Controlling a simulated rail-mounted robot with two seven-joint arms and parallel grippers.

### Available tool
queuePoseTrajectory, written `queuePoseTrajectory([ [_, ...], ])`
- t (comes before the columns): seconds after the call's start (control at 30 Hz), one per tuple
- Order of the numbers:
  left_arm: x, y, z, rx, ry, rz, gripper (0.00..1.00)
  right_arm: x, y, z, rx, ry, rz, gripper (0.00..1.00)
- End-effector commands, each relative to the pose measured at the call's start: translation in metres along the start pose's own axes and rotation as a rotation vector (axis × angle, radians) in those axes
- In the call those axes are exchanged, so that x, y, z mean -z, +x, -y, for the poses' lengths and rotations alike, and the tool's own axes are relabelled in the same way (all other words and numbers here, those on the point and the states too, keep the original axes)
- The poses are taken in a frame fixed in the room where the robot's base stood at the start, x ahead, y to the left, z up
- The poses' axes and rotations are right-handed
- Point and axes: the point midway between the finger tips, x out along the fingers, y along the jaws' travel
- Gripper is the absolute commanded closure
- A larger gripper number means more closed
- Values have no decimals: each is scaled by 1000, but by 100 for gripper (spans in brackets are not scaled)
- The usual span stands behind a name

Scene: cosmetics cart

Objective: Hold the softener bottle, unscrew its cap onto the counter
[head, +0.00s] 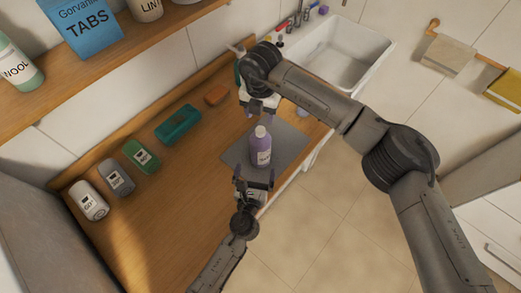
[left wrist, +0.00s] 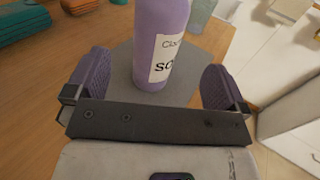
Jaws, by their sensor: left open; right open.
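The softener bottle (head: 260,150) is purple with a pale cap (head: 260,131) on top. It stands upright on a grey mat (head: 236,155) on the wooden counter. In the left wrist view the bottle (left wrist: 160,40) shows its white label, and its top is out of the picture. My left gripper (head: 254,178) is open, just on the near side of the bottle; in the wrist view its purple finger pads (left wrist: 152,85) are apart with the bottle ahead, between their lines. My right gripper (head: 260,105) is open, above and behind the bottle near the cap; its fingertips are partly hidden.
Several bottles, such as a white one (head: 88,201), lie or stand along the counter's left. A white sink (head: 340,60) is beyond. The front left counter is clear.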

Motion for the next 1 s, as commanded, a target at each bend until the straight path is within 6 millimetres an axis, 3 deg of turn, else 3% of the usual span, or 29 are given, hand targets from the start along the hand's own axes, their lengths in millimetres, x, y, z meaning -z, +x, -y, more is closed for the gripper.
queuePoseTrajectory([
  [0.2, -1, 42, 0, 0, -1, 1, 0, 0, 0, 0, -1, -2, 0, 47],
  [0.5, -1, 85, 0, 0, -2, 0, 0, 0, 0, 0, -1, -2, 0, 47],
  [0.7, 0, 100, 0, 0, -2, 0, 0, 0, 0, 0, -1, -2, 0, 47],
  [1.0, 0, 106, 0, 0, -3, 0, 0, 0, 0, 0, -1, -3, 0, 47],
])
